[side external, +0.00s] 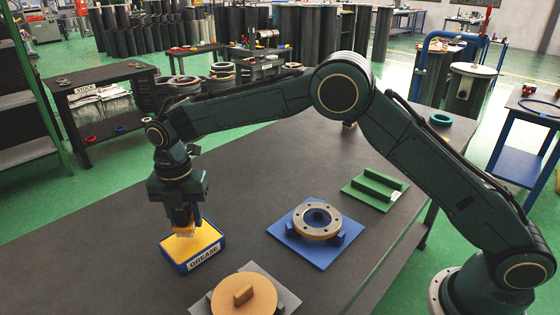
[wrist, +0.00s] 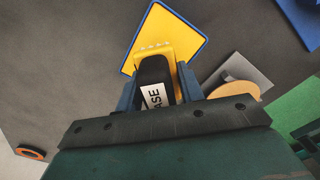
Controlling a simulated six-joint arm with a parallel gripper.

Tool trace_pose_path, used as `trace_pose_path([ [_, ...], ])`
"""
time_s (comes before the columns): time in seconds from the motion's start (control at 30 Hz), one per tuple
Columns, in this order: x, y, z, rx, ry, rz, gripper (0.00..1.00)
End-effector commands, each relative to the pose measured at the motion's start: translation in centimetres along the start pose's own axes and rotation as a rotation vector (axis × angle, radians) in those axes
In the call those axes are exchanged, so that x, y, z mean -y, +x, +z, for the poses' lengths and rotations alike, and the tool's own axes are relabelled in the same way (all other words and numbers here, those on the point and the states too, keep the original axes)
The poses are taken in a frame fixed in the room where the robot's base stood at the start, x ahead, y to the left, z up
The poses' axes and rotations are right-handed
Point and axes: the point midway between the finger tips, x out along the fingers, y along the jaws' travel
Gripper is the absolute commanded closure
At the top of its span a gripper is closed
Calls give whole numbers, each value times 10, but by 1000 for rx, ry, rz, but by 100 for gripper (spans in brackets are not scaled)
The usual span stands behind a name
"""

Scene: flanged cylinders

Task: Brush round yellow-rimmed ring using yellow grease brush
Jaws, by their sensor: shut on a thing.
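My gripper (side external: 183,212) is shut on the yellow grease brush (side external: 184,230), which points down with its bristles at the back part of the grease tray (side external: 205,259). The tray has a blue rim, yellow grease and a GREASE label. I cannot tell whether the bristles touch the grease. In the wrist view the brush (wrist: 157,52) shows a black handle with a partly hidden white label, between blue fingers. The tray (wrist: 192,23) lies beyond it. A flanged, bolt-holed ring (side external: 318,233) sits on a blue fixture plate (side external: 290,245) to the right; its rim looks greyish-tan, not clearly yellow.
A tan disc (side external: 258,300) with a raised grip sits on a grey plate (side external: 282,295) at the front. A green block fixture (side external: 375,188) lies behind the ring. A green ring (side external: 440,119) is at the table's far right. The dark table (side external: 110,260) is bare left of the tray.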

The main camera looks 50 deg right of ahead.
Motion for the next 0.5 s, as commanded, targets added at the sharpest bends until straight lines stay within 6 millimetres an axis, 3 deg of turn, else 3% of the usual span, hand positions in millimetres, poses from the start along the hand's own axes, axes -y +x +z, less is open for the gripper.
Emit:
trace_pose_path([
  [0.5,0,29,0,0,0,1,80],
])
